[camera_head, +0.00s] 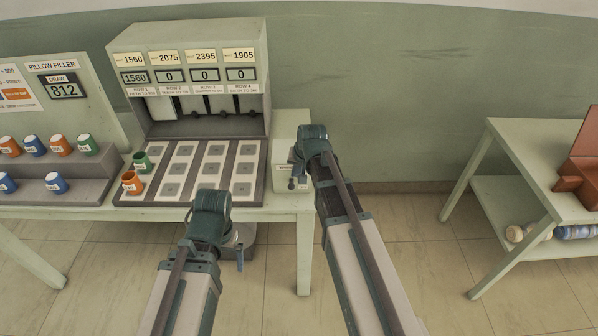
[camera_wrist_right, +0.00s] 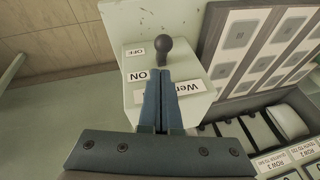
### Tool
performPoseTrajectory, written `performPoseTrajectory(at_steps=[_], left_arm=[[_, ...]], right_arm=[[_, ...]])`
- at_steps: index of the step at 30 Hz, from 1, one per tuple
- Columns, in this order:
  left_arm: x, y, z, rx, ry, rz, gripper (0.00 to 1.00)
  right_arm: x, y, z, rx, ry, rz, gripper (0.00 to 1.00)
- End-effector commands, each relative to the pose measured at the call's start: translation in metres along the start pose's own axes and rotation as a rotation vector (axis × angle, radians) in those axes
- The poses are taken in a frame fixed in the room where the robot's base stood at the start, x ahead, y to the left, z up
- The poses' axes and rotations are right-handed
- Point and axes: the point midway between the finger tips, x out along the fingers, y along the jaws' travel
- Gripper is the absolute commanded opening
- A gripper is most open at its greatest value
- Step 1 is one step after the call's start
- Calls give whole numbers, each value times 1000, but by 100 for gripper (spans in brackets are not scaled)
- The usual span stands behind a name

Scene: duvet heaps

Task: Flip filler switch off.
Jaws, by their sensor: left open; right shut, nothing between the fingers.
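The filler switch is a black ball-topped lever (camera_wrist_right: 165,48) on a pale box (camera_wrist_right: 190,100) in the right wrist view. The box carries an OFF label (camera_wrist_right: 135,52), an ON label (camera_wrist_right: 137,76) and a partly covered longer label. My right gripper (camera_wrist_right: 158,72) is shut and empty, its blue fingertips close to the base of the lever on the ON side; I cannot tell whether they touch. In the head view the switch box (camera_head: 285,135) stands right of the filler, with my right gripper (camera_head: 293,183) in front. My left gripper (camera_head: 239,258) is open, below the table's front edge.
The pillow filler (camera_head: 190,45) shows row counters, the first reading 1560. A side table (camera_head: 540,150) stands at right, with clear floor between.

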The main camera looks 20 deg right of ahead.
Motion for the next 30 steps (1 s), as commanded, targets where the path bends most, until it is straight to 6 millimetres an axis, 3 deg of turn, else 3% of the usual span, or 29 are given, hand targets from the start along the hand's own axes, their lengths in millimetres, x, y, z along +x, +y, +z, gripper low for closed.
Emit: performPoseTrajectory(at_steps=[1,4,30], left_arm=[[10,1,-1,0,0,0,96],[15,1,-1,0,0,0,96],[22,2,-1,0,0,0,96]], right_arm=[[8,1,7,-1,0,0,0],[12,0,12,-1,0,0,0],[13,1,16,-10,51,-10,0]])
